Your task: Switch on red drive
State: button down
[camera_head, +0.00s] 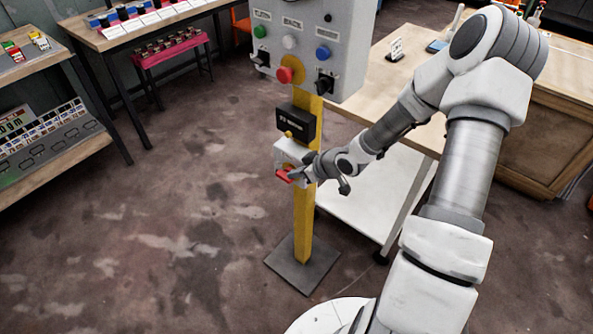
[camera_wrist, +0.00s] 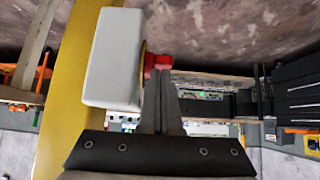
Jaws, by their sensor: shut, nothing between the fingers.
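A red switch knob (camera_head: 283,175) sits on a small pale box (camera_head: 290,153) on the yellow post (camera_head: 304,215). In the wrist view the red knob (camera_wrist: 157,63) stands out from the right side of the white box (camera_wrist: 113,58). My gripper (camera_head: 293,175) is shut, with its fingertips right at the red knob. In the wrist view the fingers (camera_wrist: 160,75) overlap the knob's edge; I cannot tell whether they touch it. The fingers hide part of the knob. No drive label is readable.
Above the switch box are a black box (camera_head: 295,122) and a grey control panel (camera_head: 310,40) with several coloured buttons. A wooden table (camera_head: 400,75) with a white lower shelf (camera_head: 375,205) stands to the right. The floor (camera_head: 150,220) at left is clear.

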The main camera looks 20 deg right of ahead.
dwell(0.4)
jog(key=shift+s+d+f+t+b, duration=0.1)
jog(key=shift+f+t+b, duration=0.05)
jog(key=shift+t+b, duration=0.2)
jog(key=shift+s+d+f+t+y+b, duration=0.1)
jog(key=shift+s+f+t+y+b, duration=0.2)
jog(key=shift+t+y+b, duration=0.45)
